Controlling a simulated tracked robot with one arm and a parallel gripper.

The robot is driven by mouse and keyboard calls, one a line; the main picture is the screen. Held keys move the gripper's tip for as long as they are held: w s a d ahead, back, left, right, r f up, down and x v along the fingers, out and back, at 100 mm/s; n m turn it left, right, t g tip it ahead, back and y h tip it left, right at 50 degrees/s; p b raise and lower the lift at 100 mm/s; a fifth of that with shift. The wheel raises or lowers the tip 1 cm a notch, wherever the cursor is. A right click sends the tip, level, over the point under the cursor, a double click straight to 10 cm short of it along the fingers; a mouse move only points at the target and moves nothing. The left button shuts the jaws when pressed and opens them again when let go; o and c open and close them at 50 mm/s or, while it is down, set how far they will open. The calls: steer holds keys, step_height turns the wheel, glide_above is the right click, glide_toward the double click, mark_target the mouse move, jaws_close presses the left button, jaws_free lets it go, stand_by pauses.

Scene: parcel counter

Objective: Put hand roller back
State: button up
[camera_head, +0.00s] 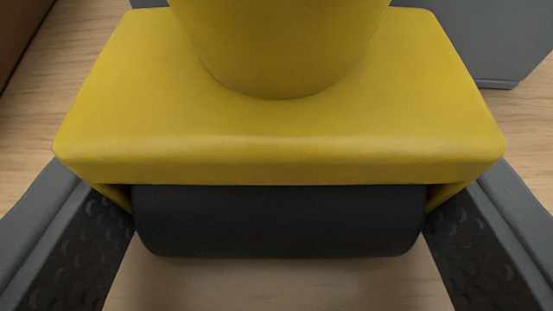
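The hand roller (275,145) fills the middle of the view, very close to the camera. It has a yellow housing, a rounded yellow handle part rising from its top, and a black cylinder (280,220) along its near side. The handle runs out of the top edge. My gripper (280,235) has one grey finger on each side of the roller, with dark textured pads against the yellow end brackets. It looks shut on the roller. The fingertips are hidden under the yellow housing. How high the roller is above the wood cannot be told.
A light wooden surface (55,105) lies below and around the roller. A grey block-like object (490,40) stands at the top right, close behind the roller. A brown edge (20,30) shows at the top left corner. Bare wood shows at the left and below.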

steer(key=shift+s+f, duration=0.1)
steer(key=shift+f, duration=0.2)
steer(key=shift+s+f, duration=0.15)
steer(key=shift+f, duration=0.25)
steer(key=o, duration=1.5)
steer(key=shift+f, duration=0.15)
steer(key=shift+o, duration=0.6)
steer(key=shift+r, duration=0.65)
steer(key=p+v, duration=0.2)
steer(key=v, duration=0.9)
steer(key=shift+s+r, duration=0.3)
steer(key=shift+r, duration=0.1)
